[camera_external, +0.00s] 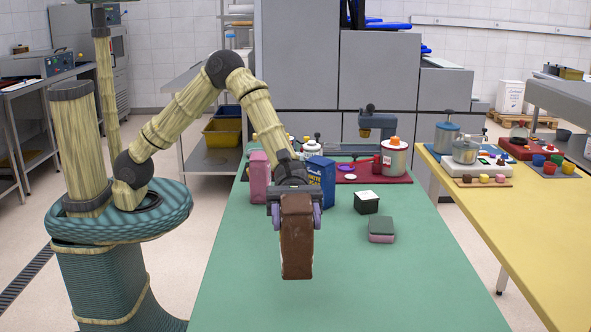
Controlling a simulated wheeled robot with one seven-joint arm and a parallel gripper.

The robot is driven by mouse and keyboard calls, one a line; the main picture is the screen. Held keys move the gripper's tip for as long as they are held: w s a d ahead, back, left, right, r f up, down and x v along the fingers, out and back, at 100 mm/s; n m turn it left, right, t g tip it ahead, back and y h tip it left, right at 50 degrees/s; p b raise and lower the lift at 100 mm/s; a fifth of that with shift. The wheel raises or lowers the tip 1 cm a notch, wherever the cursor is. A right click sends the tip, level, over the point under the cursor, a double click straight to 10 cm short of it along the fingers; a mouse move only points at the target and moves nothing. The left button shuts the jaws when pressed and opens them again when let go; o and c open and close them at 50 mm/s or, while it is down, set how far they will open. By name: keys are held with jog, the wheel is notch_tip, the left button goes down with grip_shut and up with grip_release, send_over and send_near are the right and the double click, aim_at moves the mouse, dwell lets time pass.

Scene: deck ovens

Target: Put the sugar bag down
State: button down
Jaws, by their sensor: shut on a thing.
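My gripper (295,212) is shut on a brown, block-shaped bag (297,245), which I take to be the sugar bag. The purple fingers press on its left and right sides near the top. The bag hangs upright over the green table (330,305). I cannot tell from this view whether its bottom touches the table top. The gripper and wrist hide part of what stands behind them.
A pink packet (259,178) and a blue packet (323,180) stand behind my gripper. A black box (367,202) and a pink-and-dark-green block (381,230) lie to the right. A canister (396,158) stands farther back. The table's front part is clear.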

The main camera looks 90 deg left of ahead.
jog(key=w+a+r+n+t+y+p, duration=0.1)
jog(key=w+a+n+t+y+p, duration=0.15)
jog(key=w+a+t+p, duration=0.35)
jog(key=w+a+r+n+t+y+p, duration=0.1)
jog(key=w+a+n+t+p, duration=0.2)
jog(key=a+p, duration=0.6)
jog(key=s+a+f+n+t+y+p, duration=0.1)
jog(key=s+a+n+t+y+p, duration=0.1)
jog(key=a+n+t+y+p, duration=0.4)
jog(key=a+n+y+p, duration=0.1)
jog(key=a+p, duration=0.3)
jog(key=a, duration=0.6)
jog(key=shift+a+f+t+y+p, duration=0.2)
jog(key=shift+f+t+y+p, duration=0.1)
jog(key=shift+y+p, duration=0.1)
jog(key=shift+f, duration=0.15)
jog(key=shift+w+f+p, duration=0.1)
jog(key=shift+f+p, duration=0.6)
jog(key=shift+f, duration=2.1)
jog(key=shift+f+p, duration=0.55)
jog(key=shift+f, duration=1.5)
jog(key=shift+f, duration=0.15)
